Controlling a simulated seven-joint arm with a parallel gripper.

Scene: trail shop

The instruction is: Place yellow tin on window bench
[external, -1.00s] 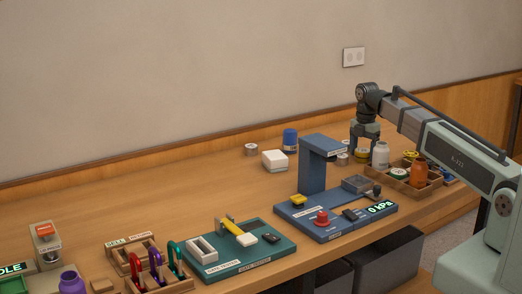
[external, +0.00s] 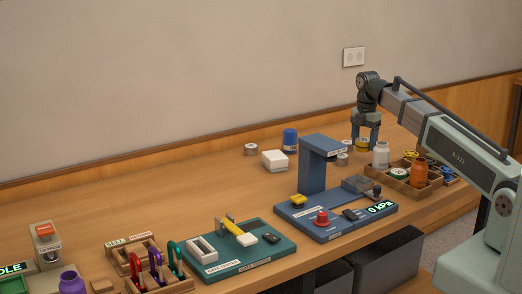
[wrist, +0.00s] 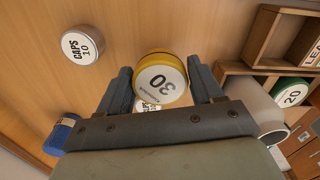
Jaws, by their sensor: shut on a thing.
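In the external view the tin is at the back right of the wooden bench, behind the white bottle (external: 380,155). It appears to be held a little above the wood. No surface in view is labelled as the window bench.
A wooden crate (external: 400,187) with an orange bottle (external: 419,173) and tins stands in front on the right. A CAPS tin (wrist: 81,46) is nearby. The back-left bench is clear.

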